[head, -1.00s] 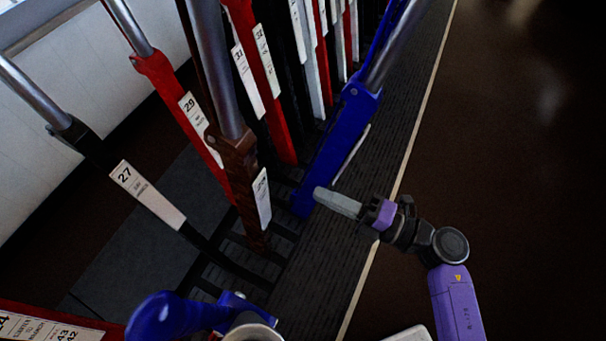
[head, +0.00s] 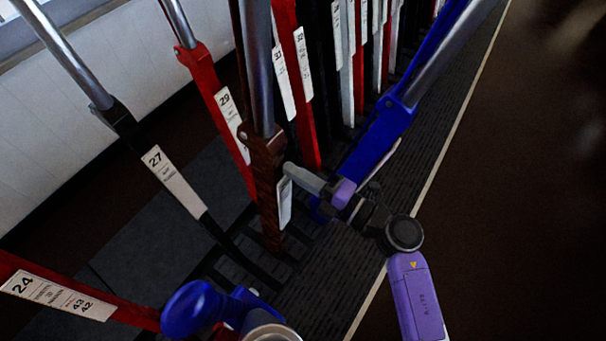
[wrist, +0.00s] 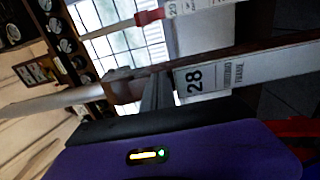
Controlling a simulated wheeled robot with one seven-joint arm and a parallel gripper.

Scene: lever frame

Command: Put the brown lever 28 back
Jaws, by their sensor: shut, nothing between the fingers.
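The brown lever 28 (head: 265,185) stands nearly upright in the frame in the head view, with a steel upper shaft and a white plate on its right side. In the wrist view the lever (wrist: 125,87) runs across the picture, and its plate (wrist: 205,79) reads 28. My gripper (head: 290,170) is shut and empty, its grey fingertips at the lever's right side by the top of the plate. In the wrist view the fingers (wrist: 157,92) overlap the lever's brown part near the plate. I cannot tell whether they touch it.
Red lever 29 (head: 222,103) and black lever 27 (head: 172,178) stand to the left, leaning out. A blue lever (head: 385,125) leans right, close behind my gripper. Red lever 24 (head: 80,300) is at lower left. The dark floor at right is clear.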

